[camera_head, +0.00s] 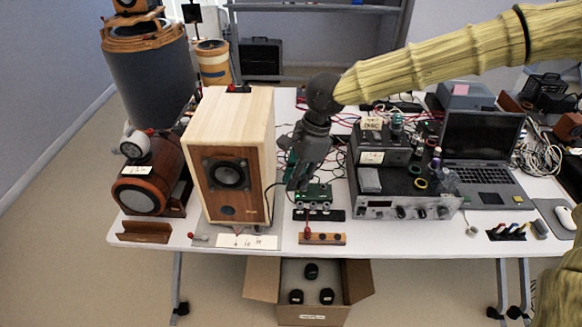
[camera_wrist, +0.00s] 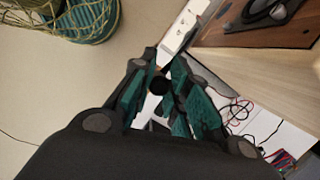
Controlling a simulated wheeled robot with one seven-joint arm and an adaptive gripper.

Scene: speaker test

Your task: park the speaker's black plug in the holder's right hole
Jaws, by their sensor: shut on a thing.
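The wooden speaker (camera_head: 230,150) stands upright on a mat left of my gripper (camera_head: 296,178). My gripper points down just right of the speaker, above the table. In the wrist view, the green-padded fingers of my gripper (camera_wrist: 158,72) are shut on the black plug (camera_wrist: 159,86), seen as a dark round end. The plug is hardly visible in the head view; a thin dark lead runs between speaker and gripper. The wooden holder (camera_head: 330,239) lies near the table's front edge, below and right of my gripper. A red plug (camera_head: 307,231) stands at its left end. The right hole looks empty.
A green circuit board (camera_head: 314,194) sits behind the holder. An amplifier (camera_head: 404,206) stands right of it, then a laptop (camera_head: 482,150). A white label strip (camera_head: 247,241) lies before the speaker. An open cardboard box (camera_head: 264,281) is below the table.

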